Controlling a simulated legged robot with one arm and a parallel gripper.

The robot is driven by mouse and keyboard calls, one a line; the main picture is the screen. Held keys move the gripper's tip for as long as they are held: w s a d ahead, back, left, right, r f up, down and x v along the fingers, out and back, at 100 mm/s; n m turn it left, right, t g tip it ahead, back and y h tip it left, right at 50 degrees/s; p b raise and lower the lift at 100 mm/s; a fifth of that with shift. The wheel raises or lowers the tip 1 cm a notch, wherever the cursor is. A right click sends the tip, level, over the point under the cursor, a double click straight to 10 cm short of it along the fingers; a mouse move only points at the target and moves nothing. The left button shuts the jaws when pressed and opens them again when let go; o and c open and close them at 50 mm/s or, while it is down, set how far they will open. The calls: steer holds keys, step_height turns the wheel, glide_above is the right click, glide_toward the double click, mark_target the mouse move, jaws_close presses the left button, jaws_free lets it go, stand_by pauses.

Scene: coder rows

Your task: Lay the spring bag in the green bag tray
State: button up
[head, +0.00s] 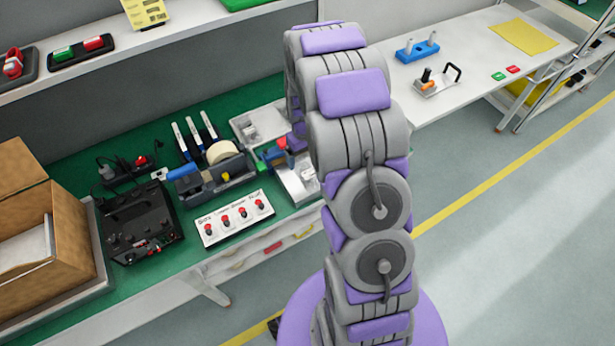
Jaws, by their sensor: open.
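My arm (360,150) rises through the middle of the view and bends down on its far side over the green bench. My gripper cannot be made out; the arm's own links hide the area where it ends. I cannot pick out the spring bag for sure. A grey tray (240,123) with pale items lies on the bench just left of my arm, and its contents are too small to tell. A green flat piece (240,3) shows at the top edge on the shelf; whether it is the green bag tray I cannot tell.
On the green bench (140,310) stand an open cardboard box (70,225), a black device (140,225), a white panel with red knobs (235,218) and a tape dispenser (220,172). A white table (460,85) at right holds a blue holder (417,51).

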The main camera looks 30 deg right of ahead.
mark_target(307, 173)
steer(key=f, duration=0.3)
steer(key=shift+a, duration=0.2)
steer(key=shift+s+d+f+b, duration=0.1)
steer(key=shift+d+f+b, duration=0.15)
steer(key=shift+f+b, duration=0.1)
steer(key=f, duration=0.1)
steer(key=f+b, duration=0.1)
steer(key=f, duration=0.2)
steer(key=shift+s+d+f, duration=0.2)
steer(key=shift+s+d, duration=0.1)
steer(key=shift+a+f, duration=0.1)
steer(key=shift+f, duration=0.05)
steer(key=shift+a, duration=0.15)
steer(key=shift+c, duration=0.7)
steer(key=shift+d, duration=0.2)
steer(key=c, duration=0.6)
steer(key=shift+a, duration=0.1)
steer(key=c, duration=0.5)
